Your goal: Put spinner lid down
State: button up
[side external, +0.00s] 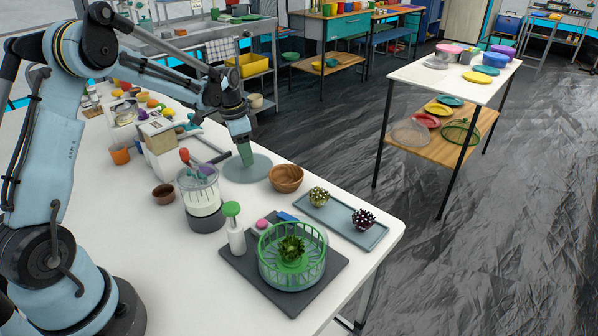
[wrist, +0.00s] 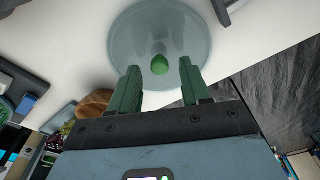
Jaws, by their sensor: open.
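The spinner lid (side external: 262,172) is a grey-blue translucent disc, lying flat on the white table beyond the wooden bowl. In the wrist view the lid (wrist: 160,28) shows its green knob (wrist: 159,66). My gripper (side external: 246,160) points down over the lid. In the wrist view my gripper (wrist: 159,68) is open, with its green fingers apart on either side of the knob. I cannot tell whether they touch it; the side view hides the knob. The spinner bowl with its green basket (side external: 315,272) stands uncovered near the table's front, with a green leafy thing inside.
A wooden bowl (side external: 286,178) sits close to the lid's right. A grey tray (side external: 343,222) holds two artichoke-like things. A dark mat (side external: 243,265) lies under the spinner.

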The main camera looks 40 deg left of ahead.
aim_at(242, 167)
notch_tip(242, 167, up, 10)
jog(key=s+r, duration=0.1)
jog(key=s+d+r+n+t, duration=0.2)
jog(key=s+d+r, duration=0.3)
jog(key=d, duration=0.4)
jog(key=s+d+f+n+t, duration=0.3)
jog(key=s+d, duration=0.4)
jog(key=s, duration=0.3)
jog(key=shift+s+d+f+t+y, duration=0.3)
jog(key=shift+s+f+t, duration=0.15)
jog(key=shift+f, duration=0.5)
